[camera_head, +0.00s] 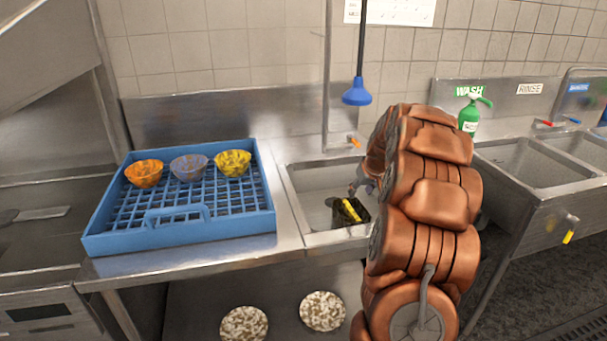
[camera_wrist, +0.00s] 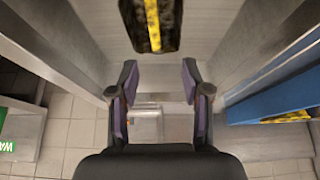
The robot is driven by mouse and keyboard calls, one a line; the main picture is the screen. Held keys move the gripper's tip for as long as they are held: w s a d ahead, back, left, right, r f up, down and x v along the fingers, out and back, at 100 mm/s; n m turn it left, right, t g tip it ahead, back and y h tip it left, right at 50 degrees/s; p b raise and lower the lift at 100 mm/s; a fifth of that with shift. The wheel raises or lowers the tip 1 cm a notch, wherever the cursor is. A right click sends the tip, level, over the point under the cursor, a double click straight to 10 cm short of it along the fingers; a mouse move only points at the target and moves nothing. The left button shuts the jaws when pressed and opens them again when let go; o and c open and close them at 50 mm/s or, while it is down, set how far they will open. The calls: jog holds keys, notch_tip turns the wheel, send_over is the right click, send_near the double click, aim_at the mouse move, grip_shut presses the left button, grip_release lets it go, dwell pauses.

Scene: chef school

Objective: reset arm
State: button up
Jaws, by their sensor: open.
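My copper-coloured arm reaches over the sink (camera_head: 322,207) in the head view. My gripper (camera_head: 362,186) shows only in small part there, at the sink, mostly hidden behind the arm. In the wrist view my gripper (camera_wrist: 159,72) has its two purple-padded fingers apart with nothing between them. A dark object with a yellow stripe (camera_head: 349,212) is in the sink, close to the gripper in the head view. It also shows in the wrist view (camera_wrist: 153,25), beyond the fingertips and apart from them.
A blue rack (camera_head: 180,238) with an orange bowl (camera_head: 144,174), a grey-purple bowl (camera_head: 189,168) and a yellow bowl (camera_head: 233,163) stands left of the sink. A blue spray head (camera_head: 357,92) hangs above. A green soap bottle (camera_head: 469,115) and more basins (camera_head: 535,163) are on the right.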

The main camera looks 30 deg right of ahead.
jog(key=s+a+r+n+g+y, duration=0.15)
jog(key=s+a, duration=0.25)
jog(key=a, duration=0.6)
jog(key=s+a+r+g, duration=0.1)
jog(key=s+a+r, duration=0.15)
jog(key=a, duration=0.85)
jog(key=s+a+r+n+g+y, duration=0.1)
jog(key=s+a, duration=0.3)
jog(key=a, duration=0.6)
jog(key=s+a+g, duration=0.1)
jog(key=s+a, duration=0.3)
jog(key=s, duration=0.4)
jog(key=s+a+f+g+p, duration=0.1)
jog(key=s+a, duration=0.2)
jog(key=s, duration=0.6)
jog(key=s+a+n+g, duration=0.1)
jog(key=s+a, duration=0.3)
jog(key=s, duration=0.4)
jog(key=shift+s+a+f+h, duration=0.25)
jog(key=shift+a+h, duration=0.05)
jog(key=shift+h, duration=0.05)
jog(key=shift+s+g, duration=0.25)
jog(key=shift+s, duration=0.15)
jog(key=shift+c, duration=0.4)
